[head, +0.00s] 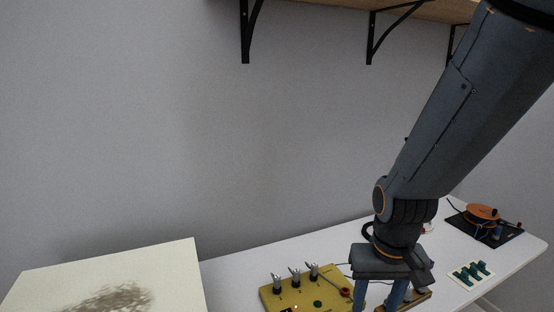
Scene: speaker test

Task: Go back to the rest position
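My gripper (378,298) hangs down over the white table at the lower right, with its two blue fingers parted. The fingertips run to the picture's bottom edge, so their very ends are hard to see. I see nothing held in the visible part of the gap. The yellow board (270,293), with several metal-tipped posts and a red knob, lies just left of my gripper. A brown wooden piece (417,298) shows partly behind the right finger. No marked rest position is in view.
A black plate with an orange disc (483,212) lies at the table's right end. A white piece with green parts (470,273) is near the right edge. A pale stained panel (105,275) stands at left. A bracketed shelf (420,8) is above.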

